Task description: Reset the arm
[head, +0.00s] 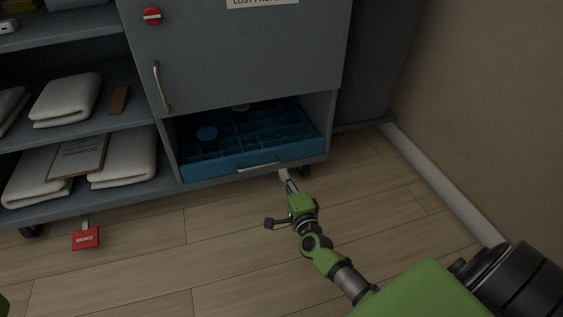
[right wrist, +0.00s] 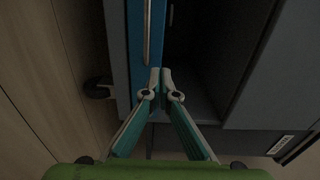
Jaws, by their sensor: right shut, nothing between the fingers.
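My right gripper (head: 286,180) is low in front of the cart, close to the right end of the handle (head: 260,166) on a blue compartmented drawer (head: 225,168). In the right wrist view, the gripper (right wrist: 160,80) has its fingertips together with nothing between them. The blue drawer front (right wrist: 136,40) and its handle (right wrist: 148,35) are just left of and above the fingertips there. The fingers are not around the handle; I cannot tell whether they touch the drawer. My left gripper is not in view.
The grey cart has a closed door (head: 240,60) above the drawer. Folded towels (head: 122,157) lie on the left shelves. A red brake pedal (head: 86,238) sticks out low. A wall is right; the floor in front is clear.

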